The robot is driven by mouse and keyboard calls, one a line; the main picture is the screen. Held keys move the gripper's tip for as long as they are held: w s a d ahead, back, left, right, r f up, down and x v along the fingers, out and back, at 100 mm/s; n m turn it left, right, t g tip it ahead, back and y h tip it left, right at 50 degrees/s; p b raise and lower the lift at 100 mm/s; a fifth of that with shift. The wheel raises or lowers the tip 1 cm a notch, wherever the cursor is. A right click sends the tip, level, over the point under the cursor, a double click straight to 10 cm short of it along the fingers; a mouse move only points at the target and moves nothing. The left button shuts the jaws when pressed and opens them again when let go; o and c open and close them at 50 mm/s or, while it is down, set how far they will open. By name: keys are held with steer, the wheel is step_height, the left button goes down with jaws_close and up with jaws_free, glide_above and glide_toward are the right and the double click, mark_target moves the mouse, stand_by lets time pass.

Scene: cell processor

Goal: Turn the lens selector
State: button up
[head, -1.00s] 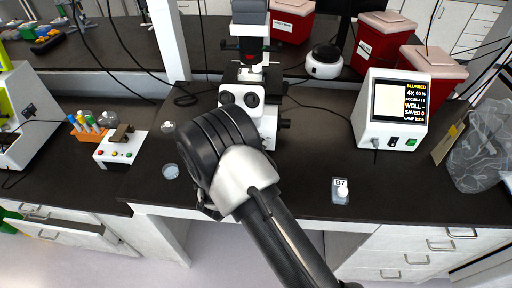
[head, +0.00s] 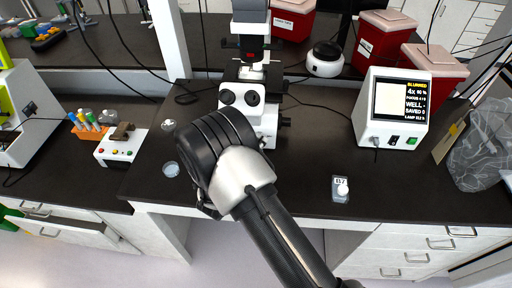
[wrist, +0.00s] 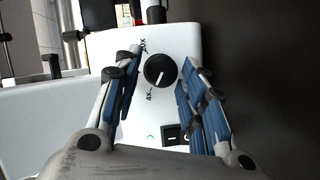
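The lens selector (wrist: 160,70) is a round black knob on the white front of the microscope base, seen in the wrist view. A white pointer line on it points down toward the 4x mark; another mark ending in "0x" is at its upper left. My gripper (wrist: 158,80) is open, its blue-padded fingers on either side of the knob with gaps showing; I cannot tell the depth between fingertips and knob. In the head view the microscope (head: 247,97) stands behind my arm, which hides the knob and my fingertips.
A monitor box (head: 393,108) at right reads "BLURRED" and 4x. A white box with coloured buttons (head: 120,146) and a small round dish (head: 171,169) are at left. Below the knob is a black switch (wrist: 172,134).

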steer(key=shift+o, duration=1)
steer(key=v, duration=1.2)
steer(key=shift+f, duration=0.1)
